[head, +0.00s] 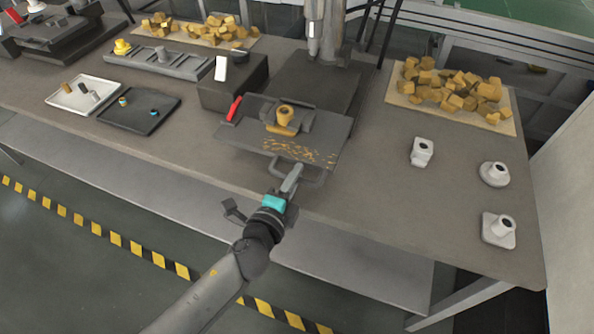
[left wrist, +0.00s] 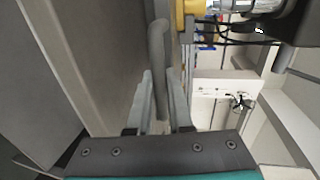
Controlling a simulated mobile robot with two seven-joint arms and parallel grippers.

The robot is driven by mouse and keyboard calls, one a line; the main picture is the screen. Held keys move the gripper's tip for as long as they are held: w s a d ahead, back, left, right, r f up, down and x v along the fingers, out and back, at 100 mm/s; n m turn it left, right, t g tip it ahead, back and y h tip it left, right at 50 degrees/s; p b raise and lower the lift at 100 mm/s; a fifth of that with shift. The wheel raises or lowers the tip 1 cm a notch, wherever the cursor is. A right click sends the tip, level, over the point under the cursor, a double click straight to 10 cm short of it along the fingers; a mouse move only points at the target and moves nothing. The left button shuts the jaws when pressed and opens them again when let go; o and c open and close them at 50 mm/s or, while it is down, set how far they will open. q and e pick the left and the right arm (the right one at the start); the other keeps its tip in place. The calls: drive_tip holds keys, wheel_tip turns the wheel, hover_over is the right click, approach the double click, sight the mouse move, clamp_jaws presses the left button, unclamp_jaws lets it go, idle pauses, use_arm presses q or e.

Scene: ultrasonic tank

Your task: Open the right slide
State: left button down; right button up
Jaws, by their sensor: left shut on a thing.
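The slide (head: 232,135) is a flat dark plate at the front of the machine in the middle of the table. It carries a yellow part (head: 284,114) in a grey holder, with yellow chips scattered in front of it. A grey bar handle (head: 314,183) sticks out from its front edge. My left gripper (head: 292,180) is at this handle. In the left wrist view the handle (left wrist: 157,45) runs between the two fingers (left wrist: 160,100), which are shut on it. My right gripper is not in view.
A red-handled lever (head: 234,108) is at the slide's left. A board of yellow blocks (head: 398,98) lies at the back right. Several pale fittings, one a square-based piece (head: 498,230), stand on the right. A black tray (head: 140,118) is on the left.

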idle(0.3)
use_arm(q)
drive_tip(key=c, duration=0.8)
unclamp_jaws()
drive_tip(key=shift+w, duration=0.1)
drive_tip(key=shift+c, duration=0.2)
drive_tip(key=shift+s+a, duration=0.15)
drive_tip(key=shift+s, duration=0.45)
drive_tip(key=b+v, duration=0.1)
drive_tip(key=v, duration=1.3)
